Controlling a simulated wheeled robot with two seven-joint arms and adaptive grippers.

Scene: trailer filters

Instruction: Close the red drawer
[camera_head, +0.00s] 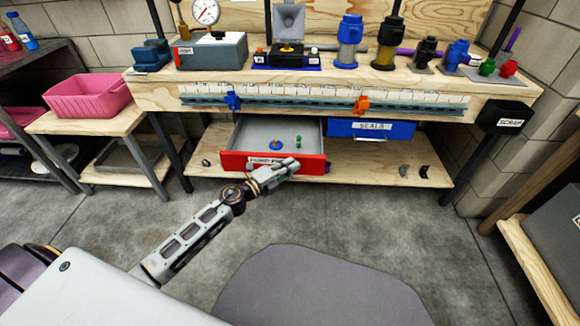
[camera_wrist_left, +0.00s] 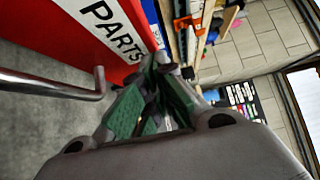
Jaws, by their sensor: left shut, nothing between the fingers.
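The red drawer (camera_head: 310,166) stands pulled out under the workbench, with its grey inside showing. A small blue-and-yellow part and small green parts lie in it. Its red front fills the upper left of the left wrist view (camera_wrist_left: 45,20), with a "PARTS" label and a metal handle (camera_wrist_left: 50,87). My left gripper (camera_head: 292,163) is shut and empty, at the right half of the drawer front. In the left wrist view its green-padded fingers (camera_wrist_left: 158,75) are close to the red front beside the label; I cannot tell whether they touch it. My right gripper is not in view.
A shut blue drawer (camera_head: 371,130) hangs to the right of the red one. The wooden workbench (camera_head: 155,95) above carries pumps and a grey box. A pink bin (camera_head: 88,97) stands on a side table at left. The floor in front is clear.

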